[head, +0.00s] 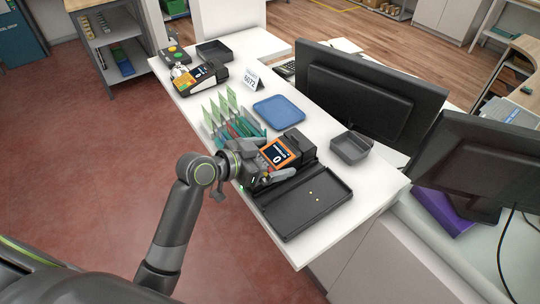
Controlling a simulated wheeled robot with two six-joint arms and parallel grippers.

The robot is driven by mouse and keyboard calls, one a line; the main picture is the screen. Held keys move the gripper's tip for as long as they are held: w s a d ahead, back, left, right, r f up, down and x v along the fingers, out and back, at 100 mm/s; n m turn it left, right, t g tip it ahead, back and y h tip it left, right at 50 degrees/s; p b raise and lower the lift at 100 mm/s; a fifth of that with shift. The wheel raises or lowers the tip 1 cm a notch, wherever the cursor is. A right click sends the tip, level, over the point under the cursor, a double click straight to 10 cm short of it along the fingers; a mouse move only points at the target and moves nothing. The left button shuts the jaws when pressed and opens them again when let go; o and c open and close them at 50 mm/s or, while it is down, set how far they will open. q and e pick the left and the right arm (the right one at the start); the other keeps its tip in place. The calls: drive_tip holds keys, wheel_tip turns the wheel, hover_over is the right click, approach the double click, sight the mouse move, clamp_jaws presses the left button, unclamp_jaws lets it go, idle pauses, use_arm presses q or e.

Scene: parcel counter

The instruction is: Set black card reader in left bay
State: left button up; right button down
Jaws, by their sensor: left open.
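A card reader (298,144) with a black body, an orange-framed screen and small keys stands at the upper-left end of a flat black tray-like dock (291,223). I cannot tell whether it is fully seated in that bay. The dock's nearer-right bay is empty, with small yellow dots on its floor. My left gripper (268,173) is open at the reader's near side, its fingers close to the reader; contact is unclear. It hides the reader's lower part and some of the dock. Another dark card reader (207,73) with yellow keys lies farther up the counter. My right gripper is not in view.
A blue tray (279,112), green cards in a rack (232,121), a number sign (253,79) and a dark open box (351,147) surround the dock on the white counter (375,188). Two monitors (367,94) stand along the right side. Another dark tray (213,50) is at the far end.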

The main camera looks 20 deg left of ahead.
use_arm(q)
drive_tip(key=v, duration=1.7)
drive_tip(key=shift+r+b, duration=0.15)
drive_tip(key=shift+b, duration=0.25)
drive_tip(key=shift+s+a, duration=0.1)
